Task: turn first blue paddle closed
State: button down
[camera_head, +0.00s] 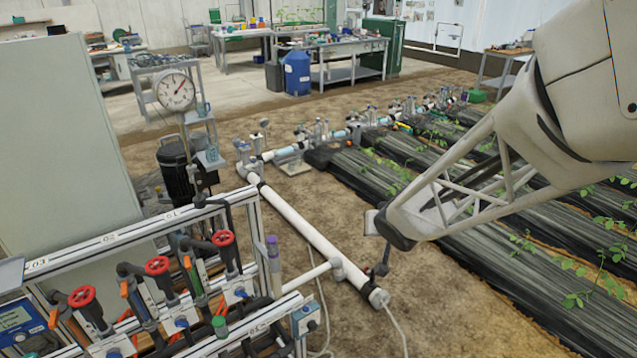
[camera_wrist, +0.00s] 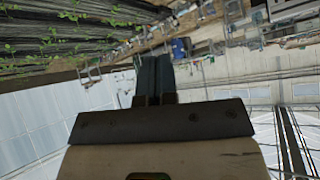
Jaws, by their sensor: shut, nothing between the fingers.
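The skid carries a row of small blue paddles low on its front pipework in the head view: one at the left (camera_head: 114,353), one in the middle (camera_head: 181,322) and one at the right (camera_head: 241,292). I cannot tell which counts as the first, nor their exact angles. My gripper (camera_wrist: 153,60) shows in the wrist view with its two dark fingers shut side by side and empty. It points toward the far room and plant rows, and no paddle shows there. In the head view my arm reaches in from the right, well apart from the paddles.
Red handwheels (camera_head: 157,265) stand above the paddles on the skid frame. A white pipe (camera_head: 310,232) runs along the ground between skid and arm. A pressure gauge (camera_head: 175,91) stands behind. Plant beds (camera_head: 490,245) fill the right; bare soil lies between.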

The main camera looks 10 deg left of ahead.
jog(key=s+a+f+n+g+y, duration=0.3)
jog(key=a+f+g+y, duration=0.3)
jog(key=a+f, duration=1.3)
jog(key=a+y, duration=0.3)
jog(key=shift+a+g, duration=0.25)
jog(key=shift+g, duration=0.15)
jog(key=shift+w, duration=0.1)
send_near(241, 294)
jog(key=w+a+f, duration=0.4)
jog(key=shift+s+a+f, duration=0.45)
jog(key=shift+f, duration=0.2)
